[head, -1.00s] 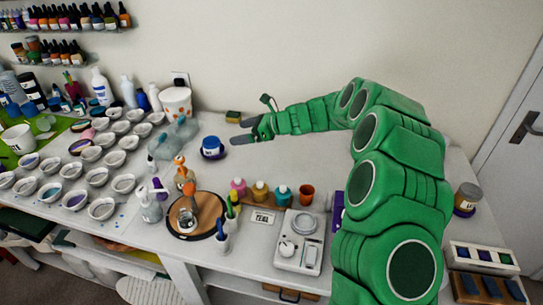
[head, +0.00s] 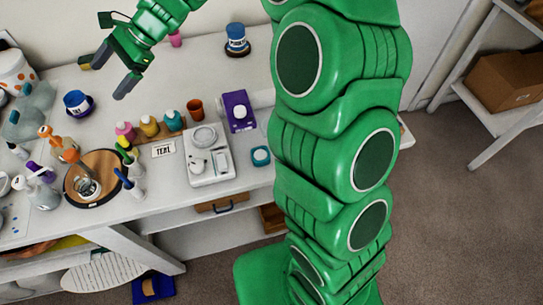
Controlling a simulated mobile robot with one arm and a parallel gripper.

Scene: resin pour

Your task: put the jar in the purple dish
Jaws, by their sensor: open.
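My gripper (head: 108,80) is open and empty in the upper left of the head view, with its fingers apart over the bench. Left of the fingertips, and apart from them, is a small blue-topped jar (head: 77,101) with a white label. Purple shows around its lower part; I cannot tell whether this is a separate purple dish. Another jar (head: 237,34) with a blue top and pale label stands at the back of the bench, right of my gripper.
Small bottles (head: 149,126), an orange cup (head: 195,109), a white scale (head: 209,162) and a purple box (head: 238,111) stand toward the bench front. A round wooden board (head: 75,183) holds glassware at left. The bench between the gripper and back jar is mostly clear.

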